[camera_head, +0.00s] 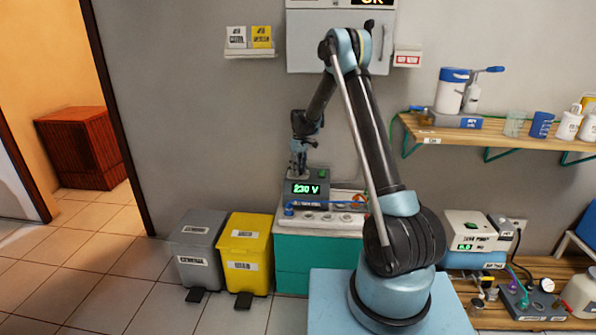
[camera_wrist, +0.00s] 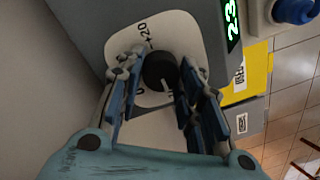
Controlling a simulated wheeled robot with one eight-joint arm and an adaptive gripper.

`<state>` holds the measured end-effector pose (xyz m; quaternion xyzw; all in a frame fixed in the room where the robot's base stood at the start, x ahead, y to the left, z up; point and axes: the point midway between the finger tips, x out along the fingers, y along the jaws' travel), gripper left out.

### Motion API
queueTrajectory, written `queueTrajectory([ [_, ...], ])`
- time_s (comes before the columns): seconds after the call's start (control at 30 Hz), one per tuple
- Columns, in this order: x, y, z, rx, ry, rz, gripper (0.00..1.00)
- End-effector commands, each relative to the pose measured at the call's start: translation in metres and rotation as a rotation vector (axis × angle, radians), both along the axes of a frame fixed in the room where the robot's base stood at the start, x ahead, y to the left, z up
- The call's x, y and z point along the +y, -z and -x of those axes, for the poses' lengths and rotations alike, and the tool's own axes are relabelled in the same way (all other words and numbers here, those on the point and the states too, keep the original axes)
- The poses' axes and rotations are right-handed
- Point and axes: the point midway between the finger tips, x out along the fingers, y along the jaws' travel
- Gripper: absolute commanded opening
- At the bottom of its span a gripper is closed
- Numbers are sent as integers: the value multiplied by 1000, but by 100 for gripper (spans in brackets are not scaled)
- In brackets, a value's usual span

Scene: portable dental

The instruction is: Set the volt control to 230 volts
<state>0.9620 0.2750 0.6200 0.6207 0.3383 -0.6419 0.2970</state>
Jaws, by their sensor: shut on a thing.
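The volt control is a round black knob (camera_wrist: 160,70) on a pale dial plate (camera_wrist: 182,28) in the wrist view, with a "+20" mark beside it. My gripper (camera_wrist: 160,84) is shut on the knob, one finger on each side. In the head view my gripper (camera_head: 298,168) reaches down onto the top of a grey unit (camera_head: 288,201), and the knob is hidden there. The unit's green display (camera_head: 306,189) reads "230 V". Part of the display (camera_wrist: 233,22) also shows in the wrist view.
The unit stands on a teal cabinet (camera_head: 300,262) with a white top. A grey bin (camera_head: 197,250) and a yellow bin (camera_head: 245,255) stand to its left. A wall cabinet (camera_head: 312,45) hangs above. A wooden shelf (camera_head: 490,143) with cups and bottles is at right.

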Motion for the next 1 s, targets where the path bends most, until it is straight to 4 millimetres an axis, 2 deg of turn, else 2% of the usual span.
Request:
queueTrajectory([
  [0.57, -2, 0, -1, -2, -30, 3, 10],
  [0.6, -2, 0, -1, -2, -30, 3, 40],
  [0.67, -2, 0, -1, -2, -30, 3, 54],
  [1.0, 0, -1, 0, -1, -31, 1, 54],
])
